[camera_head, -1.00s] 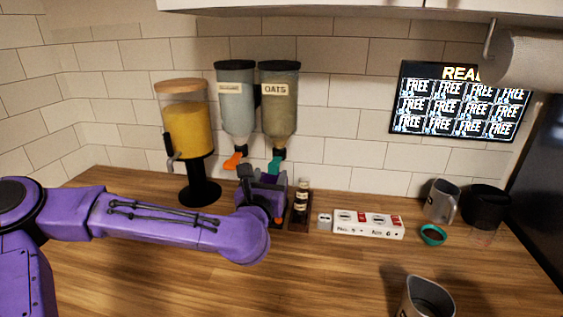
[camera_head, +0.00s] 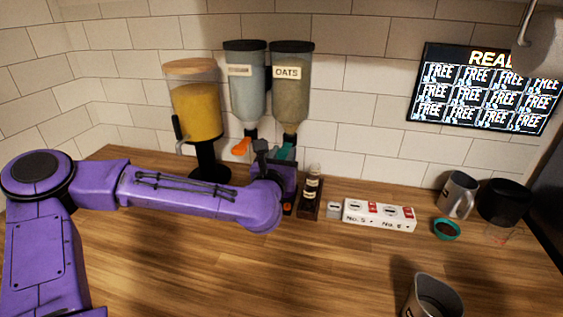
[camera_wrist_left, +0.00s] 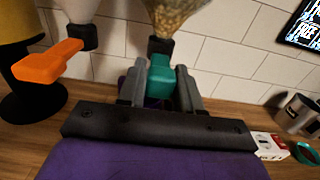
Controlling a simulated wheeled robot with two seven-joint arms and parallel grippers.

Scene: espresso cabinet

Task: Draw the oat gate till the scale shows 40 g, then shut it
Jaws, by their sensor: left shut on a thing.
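The oat hopper (camera_head: 291,95), labelled OATS, hangs on the tiled wall, with grain inside. Its teal gate handle (camera_head: 286,152) sticks out below the neck. My left gripper (camera_wrist_left: 160,88) is shut on this teal handle (camera_wrist_left: 160,72), with one dark finger on each side in the left wrist view. In the head view my left gripper and wrist cover the space under the oat outlet. A small dark thing with an orange patch (camera_head: 287,208) shows just below my wrist; it may be the scale, but no reading can be made out. My right gripper is not in view.
Left of the oats are a second hopper (camera_head: 247,90) with an orange handle (camera_head: 241,147) and a yellow-filled dispenser (camera_head: 197,110). To the right stand a small bottle (camera_head: 313,185), a white box (camera_head: 379,215), a teal bowl (camera_head: 446,229) and metal jugs (camera_head: 458,195). The front counter is mostly clear.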

